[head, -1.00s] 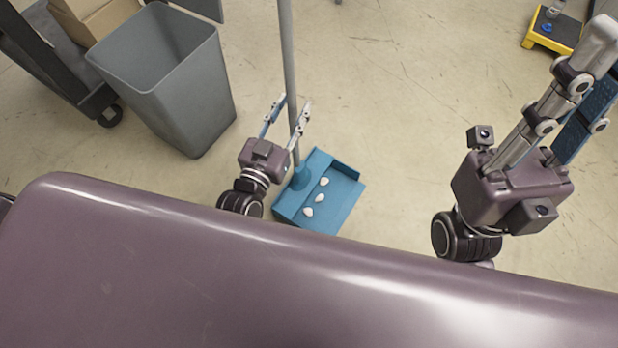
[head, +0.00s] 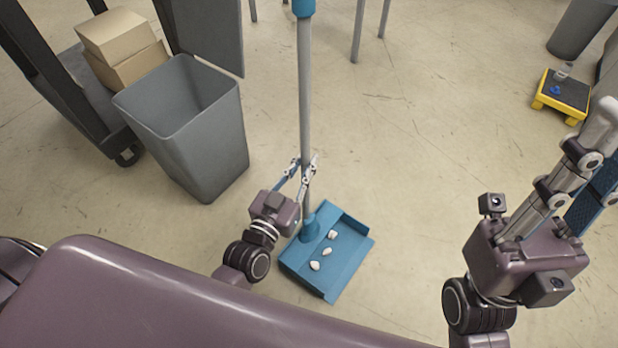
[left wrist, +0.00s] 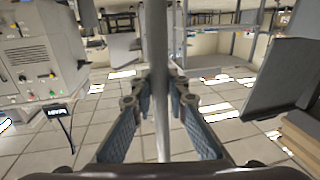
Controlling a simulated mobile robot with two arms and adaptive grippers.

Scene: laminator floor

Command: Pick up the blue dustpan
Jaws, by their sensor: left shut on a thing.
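The blue dustpan (head: 350,268) shows in the head view, with three small white pieces in its pan. Its long grey pole (head: 305,95) rises from the pan to a blue end at the top edge. My left gripper (head: 305,166) is shut on the pole, above the pan. In the left wrist view the pole (left wrist: 156,60) stands upright between the two fingers. I cannot tell whether the pan touches the floor. My right gripper (head: 600,160) is apart from the dustpan at the right edge, and its finger gap is not clear.
A grey bin (head: 200,150) stands left of the left gripper. Behind it, cardboard boxes (head: 115,40) sit on a dark wheeled cart. A black and yellow platform (head: 562,95) is at the upper right. The floor between the dustpan and my right arm is clear.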

